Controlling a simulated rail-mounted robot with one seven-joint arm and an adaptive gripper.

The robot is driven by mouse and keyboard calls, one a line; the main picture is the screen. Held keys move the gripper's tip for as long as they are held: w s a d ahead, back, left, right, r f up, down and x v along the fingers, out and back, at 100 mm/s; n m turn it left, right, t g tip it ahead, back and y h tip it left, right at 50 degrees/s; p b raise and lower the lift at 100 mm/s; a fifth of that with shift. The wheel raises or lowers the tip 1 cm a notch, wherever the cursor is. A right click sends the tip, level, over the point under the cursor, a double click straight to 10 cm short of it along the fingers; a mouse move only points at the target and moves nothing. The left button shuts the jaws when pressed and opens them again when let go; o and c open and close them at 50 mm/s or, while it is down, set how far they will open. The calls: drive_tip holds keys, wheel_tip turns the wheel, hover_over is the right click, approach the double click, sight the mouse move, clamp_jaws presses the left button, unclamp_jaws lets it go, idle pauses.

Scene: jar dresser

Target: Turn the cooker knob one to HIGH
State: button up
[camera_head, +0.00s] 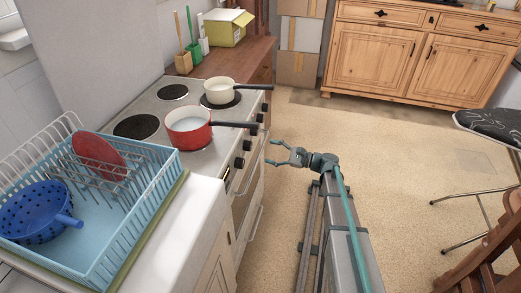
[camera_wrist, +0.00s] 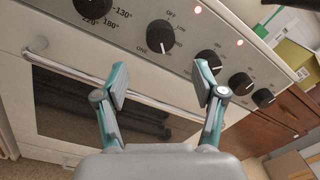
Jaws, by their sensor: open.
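The cooker (camera_head: 216,149) has a row of black knobs on its front panel. In the wrist view, a black knob (camera_wrist: 160,33) has small lettering around it, with OFF above and what looks like ONE at its lower left. In the head view, my gripper (camera_head: 268,152) is in front of the panel, apart from the knobs.
A red pot (camera_head: 190,126) and a cream pan (camera_head: 220,90) stand on the hob, handles reaching over the front edge. The oven handle (camera_wrist: 95,77) lies below the panel. More knobs (camera_wrist: 240,83) sit to the right. A dish rack (camera_head: 125,230) stands left.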

drive_tip(key=shift+v, duration=1.75)
drive_tip(key=s+d+f+n+g+h+p, duration=0.1)
drive_tip(key=s+d+f+n+g+h, duration=0.25)
drive_tip(key=s+f, duration=0.75)
drive_tip(key=s+f+n+g+h, duration=0.2)
drive_tip(key=s+f+n+h, duration=0.35)
drive_tip(key=s+f, duration=0.6)
drive_tip(key=s+d+f+n+g+h+p, duration=0.1)
drive_tip(key=s+d+f+n+g+h, duration=0.1)
drive_tip(key=s, duration=0.9)
drive_tip(key=s+d+f+n+g+h, duration=0.1)
drive_tip(key=s+d+f+g+h, duration=0.1)
drive_tip(key=s, duration=0.8)
drive_tip(key=s+d+f+n+g+h+p, duration=0.1)
drive_tip(key=s+d+f+n+g+h, duration=0.1)
drive_tip(key=s+f, duration=0.5)
drive_tip(key=s+d+h, duration=0.1)
drive_tip(key=s+h, duration=0.1)
drive_tip(key=s, duration=0.2)
drive_tip(key=shift+s+d+f+n+h+p, duration=0.2)
drive_tip(key=shift+s+d+n+h+p, duration=0.1)
drive_tip(key=shift+d+h+p, duration=0.1)
